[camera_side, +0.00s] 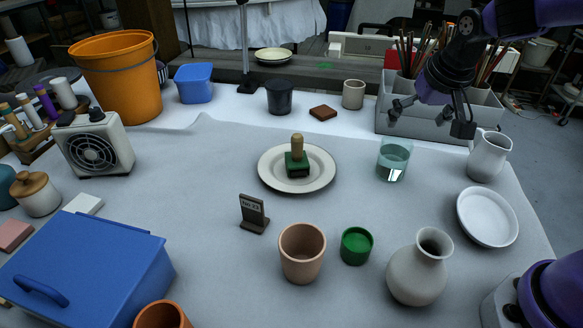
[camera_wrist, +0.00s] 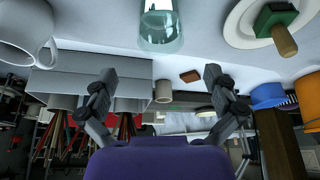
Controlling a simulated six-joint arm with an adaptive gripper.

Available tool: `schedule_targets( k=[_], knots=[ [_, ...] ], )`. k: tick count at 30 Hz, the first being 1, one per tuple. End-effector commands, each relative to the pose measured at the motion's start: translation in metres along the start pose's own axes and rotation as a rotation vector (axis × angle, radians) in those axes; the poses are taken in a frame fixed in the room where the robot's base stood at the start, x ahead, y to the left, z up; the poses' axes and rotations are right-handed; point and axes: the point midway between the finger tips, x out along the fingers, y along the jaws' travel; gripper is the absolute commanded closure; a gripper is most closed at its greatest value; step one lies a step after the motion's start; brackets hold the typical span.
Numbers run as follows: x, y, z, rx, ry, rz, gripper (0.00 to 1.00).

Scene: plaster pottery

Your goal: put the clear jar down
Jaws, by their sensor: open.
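The clear jar (camera_side: 393,160) stands upright on the pale table cloth, right of the white plate, with bluish-green liquid in it. My gripper (camera_side: 430,118) is open and empty, above the table and up to the right of the jar in the side view. In the wrist view the jar (camera_wrist: 161,28) shows at the top middle, beyond my spread fingertips (camera_wrist: 160,75) and apart from them. Nothing is between the fingers.
A white plate (camera_side: 324,178) bears a green block with a wooden handle (camera_side: 297,158). A white pitcher (camera_side: 488,156) and a white dish (camera_side: 487,217) are to the right. A grey organizer (camera_side: 430,125) with brushes stands behind.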

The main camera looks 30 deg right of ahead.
Motion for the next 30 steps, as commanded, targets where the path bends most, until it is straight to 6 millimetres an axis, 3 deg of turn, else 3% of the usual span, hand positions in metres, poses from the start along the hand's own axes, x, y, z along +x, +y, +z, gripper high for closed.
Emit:
schedule_targets(
  k=[5,10,16,20,30],
  knots=[
    [-0.028,0.0,0.014,-0.061,0.016,-0.038,0.0],
    [-0.065,0.002,0.057,-0.232,0.049,-0.121,0.0],
    [-0.083,0.006,0.098,-0.396,0.085,-0.182,0.0],
    [-0.085,0.007,0.106,-0.431,0.091,-0.193,0.0],
    [-0.085,0.007,0.106,-0.431,0.091,-0.193,0.0]
  ],
)
